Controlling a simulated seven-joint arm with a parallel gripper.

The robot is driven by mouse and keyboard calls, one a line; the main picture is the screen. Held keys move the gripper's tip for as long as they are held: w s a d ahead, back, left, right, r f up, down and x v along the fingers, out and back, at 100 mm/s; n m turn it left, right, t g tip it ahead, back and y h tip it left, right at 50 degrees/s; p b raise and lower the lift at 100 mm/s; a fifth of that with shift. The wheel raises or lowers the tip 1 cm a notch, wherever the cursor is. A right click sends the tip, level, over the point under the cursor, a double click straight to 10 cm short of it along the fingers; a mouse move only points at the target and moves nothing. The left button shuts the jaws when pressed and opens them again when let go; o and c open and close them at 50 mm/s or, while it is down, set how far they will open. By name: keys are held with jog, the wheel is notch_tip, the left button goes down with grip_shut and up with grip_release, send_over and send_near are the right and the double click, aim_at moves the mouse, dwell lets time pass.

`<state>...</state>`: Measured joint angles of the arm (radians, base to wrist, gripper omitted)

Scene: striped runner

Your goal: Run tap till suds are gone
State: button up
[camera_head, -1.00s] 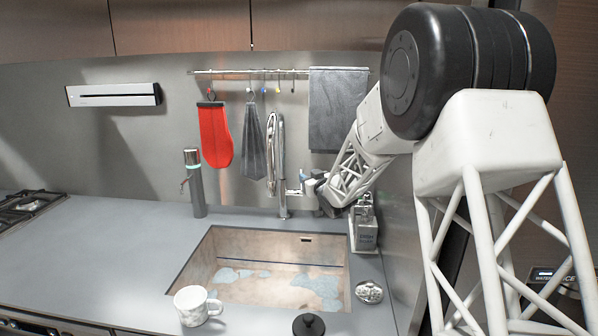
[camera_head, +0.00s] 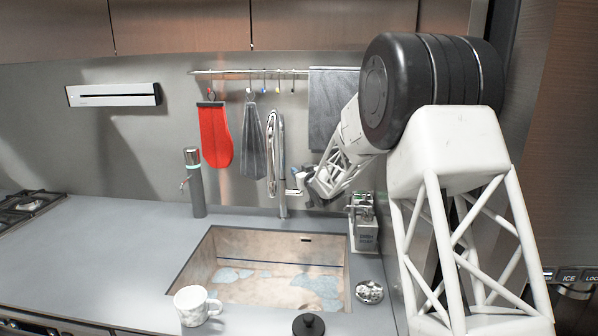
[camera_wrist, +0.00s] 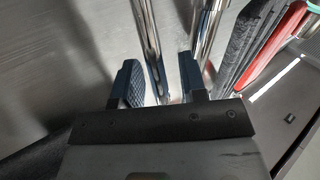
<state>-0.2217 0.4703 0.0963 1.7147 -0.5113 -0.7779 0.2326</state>
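The chrome tap (camera_head: 272,150) stands behind the sink (camera_head: 205,250), with a short side lever (camera_head: 293,191) on its right. No water stream shows. Pale grey-blue suds patches lie on the sink floor, at left (camera_head: 230,274) and at right (camera_head: 318,285). My gripper (camera_head: 301,182) is close to the lever's right end. In the wrist view my gripper (camera_wrist: 160,78) has its two dark fingers apart, with shiny chrome tubes of the tap (camera_wrist: 148,35) between and beyond them. Whether a finger touches the lever, I cannot tell.
A soap dispenser (camera_head: 363,225) stands right of the sink, below my arm. A white mug (camera_head: 192,306), a black knob-like item (camera_head: 308,324) and a small metal dish (camera_head: 369,292) sit around the sink. A red mitt (camera_head: 215,135) and grey cloths hang behind. The left counter is clear.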

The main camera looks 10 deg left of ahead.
jog(key=shift+w+a, duration=0.3)
jog(key=shift+w, duration=0.2)
jog(key=shift+c, duration=0.2)
grip_shut()
